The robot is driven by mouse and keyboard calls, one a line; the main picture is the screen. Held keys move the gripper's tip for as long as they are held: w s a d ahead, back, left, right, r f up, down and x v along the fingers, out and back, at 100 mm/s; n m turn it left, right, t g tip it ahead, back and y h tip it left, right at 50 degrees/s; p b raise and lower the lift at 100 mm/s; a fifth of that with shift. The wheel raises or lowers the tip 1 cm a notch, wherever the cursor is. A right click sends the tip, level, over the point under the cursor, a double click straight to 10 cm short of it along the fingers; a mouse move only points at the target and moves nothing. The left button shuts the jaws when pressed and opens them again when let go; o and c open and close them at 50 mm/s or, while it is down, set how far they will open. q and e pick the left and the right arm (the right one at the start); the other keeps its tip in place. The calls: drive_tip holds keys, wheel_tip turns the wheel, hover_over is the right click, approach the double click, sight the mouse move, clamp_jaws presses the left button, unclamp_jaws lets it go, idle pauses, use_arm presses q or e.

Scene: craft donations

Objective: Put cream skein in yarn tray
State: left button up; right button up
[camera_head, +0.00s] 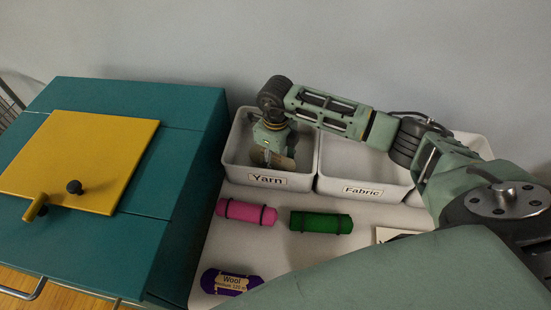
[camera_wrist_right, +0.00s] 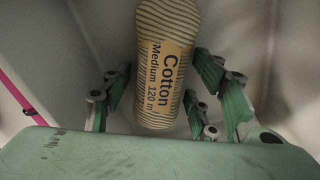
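The cream skein (camera_wrist_right: 165,60), with a "Cotton Medium 120 m" label, is inside the white yarn tray (camera_head: 268,181). In the head view, the cream skein (camera_head: 277,160) shows partly below my right gripper (camera_head: 269,150), which reaches down into that tray. In the wrist view, the fingers of my right gripper (camera_wrist_right: 160,92) stand apart on both sides of the skein. A small gap shows at the left finger; contact at the right finger is unclear. My left gripper is not in view.
The fabric tray (camera_head: 364,190) stands right of the yarn tray. A teal cabinet (camera_head: 190,150) with a yellow panel (camera_head: 80,160) stands left. My right arm spans above the trays.

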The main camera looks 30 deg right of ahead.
sight(276, 156)
drive_tip(key=shift+r, duration=0.1)
drive_tip(key=shift+r, duration=0.25)
wheel_tip(276, 156, up, 11)
drive_tip(key=shift+f+b, duration=0.2)
drive_tip(key=shift+b, duration=0.65)
drive_tip(key=shift+r, duration=0.55)
